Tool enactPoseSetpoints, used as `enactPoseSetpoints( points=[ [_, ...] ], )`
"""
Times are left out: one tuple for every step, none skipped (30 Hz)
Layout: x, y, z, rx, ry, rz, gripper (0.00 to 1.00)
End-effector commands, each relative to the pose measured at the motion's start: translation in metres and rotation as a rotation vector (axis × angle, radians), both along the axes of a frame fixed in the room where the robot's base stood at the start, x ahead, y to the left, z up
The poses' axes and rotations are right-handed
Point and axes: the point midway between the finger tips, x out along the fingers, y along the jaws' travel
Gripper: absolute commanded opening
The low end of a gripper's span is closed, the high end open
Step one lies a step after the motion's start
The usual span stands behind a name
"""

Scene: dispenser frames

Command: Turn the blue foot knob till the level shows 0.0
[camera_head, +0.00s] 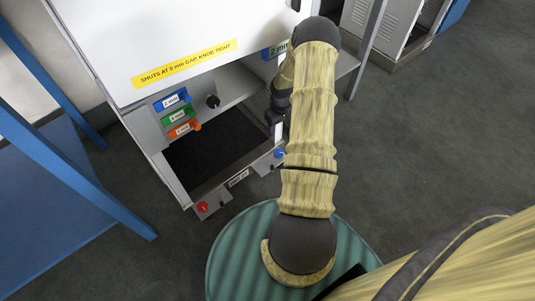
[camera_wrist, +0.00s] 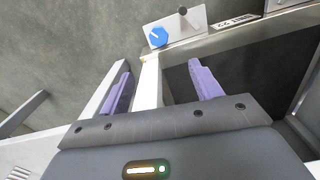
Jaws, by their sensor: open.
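The blue foot knob (camera_wrist: 158,37) is on a light plate at the cabinet's front foot in the wrist view, with a pale line across its face. In the head view the blue knob (camera_head: 280,154) shows beside my arm. A small white level display (camera_head: 238,178) sits on the front bottom edge; it also shows in the wrist view (camera_wrist: 236,21), too small and turned to read surely. My gripper (camera_wrist: 160,65) is open and empty, its purple fingers apart, with the knob beyond the fingertips. In the head view my gripper (camera_head: 276,127) is partly hidden by my arm.
A red knob (camera_head: 202,207) is on the other front foot. Blue, green and orange labelled knobs (camera_head: 180,115) and a black knob (camera_head: 213,101) are inside the cabinet (camera_head: 150,40).

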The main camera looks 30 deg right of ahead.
Motion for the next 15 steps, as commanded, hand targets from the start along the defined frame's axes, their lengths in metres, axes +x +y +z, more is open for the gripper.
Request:
enactPoseSetpoints(
  points=[
    [-0.0041,-0.0071,-0.001,-0.001,-0.001,-0.031,0.64],
    [-0.0056,-0.0095,-0.0006,0.0,-0.001,-0.043,0.64],
    [-0.0071,-0.0118,-0.0001,0.0,-0.001,-0.056,0.64],
    [-0.0077,-0.0128,0.0002,0.0,-0.001,-0.061,0.64],
    [-0.008,-0.0133,0.0004,0.0,-0.001,-0.064,0.64],
    [-0.0081,-0.0133,0.0007,0.0,-0.001,-0.065,0.64],
    [-0.008,-0.0131,0.0008,0.001,-0.001,-0.065,0.64],
    [-0.0079,-0.0128,0.0008,0.001,-0.001,-0.064,0.64],
    [-0.0077,-0.0124,0.0009,0.001,-0.001,-0.063,0.64],
    [-0.0075,-0.0121,0.0008,0.001,-0.001,-0.062,0.64],
    [-0.0074,-0.0119,0.0008,0.001,-0.001,-0.061,0.64],
    [-0.0072,-0.0116,0.0007,0.001,-0.001,-0.061,0.64],
    [-0.0071,-0.0114,0.0003,0.001,-0.001,-0.06,0.64],
    [-0.007,-0.0112,-0.0004,0.001,-0.001,-0.06,0.64],
    [-0.007,-0.011,-0.002,0.001,-0.001,-0.059,0.64]
  ],
)
